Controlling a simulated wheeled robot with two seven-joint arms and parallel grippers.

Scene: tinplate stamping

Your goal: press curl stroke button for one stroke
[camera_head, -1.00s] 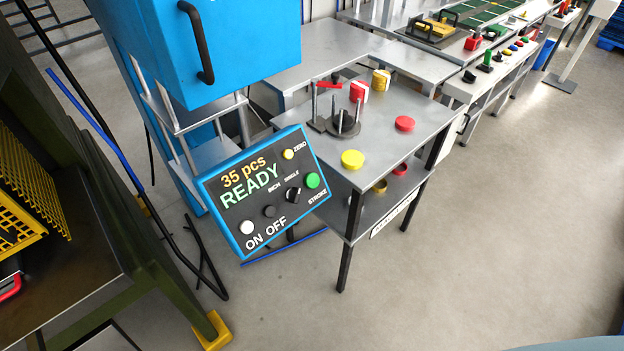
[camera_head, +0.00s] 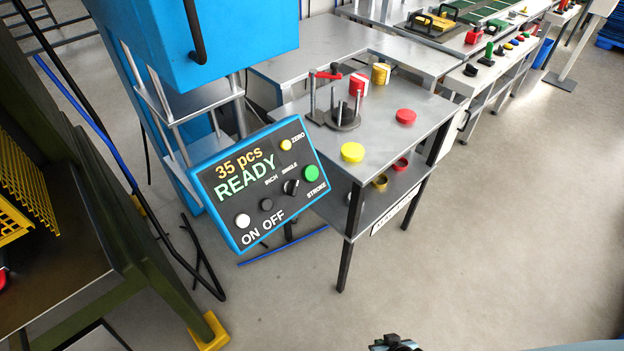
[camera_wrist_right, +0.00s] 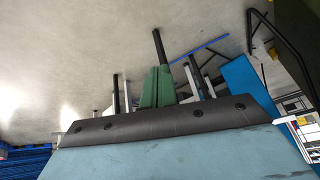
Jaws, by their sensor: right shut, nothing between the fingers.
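The curl machine's control panel (camera_head: 226,207) is a tilted black box with a blue rim. Its display reads "35 pcs READY". The green stroke button (camera_head: 311,173) is at the panel's right edge above the word STROKE. A black selector knob (camera_head: 291,187) sits beside it, below the words INCH and SINGLE. My right gripper (camera_head: 395,343) shows only its dark end at the bottom edge of the head view, well below and right of the panel, touching nothing. It is shut and empty. My left gripper is not in view.
The floor (camera_head: 480,250) before the panel is clear.

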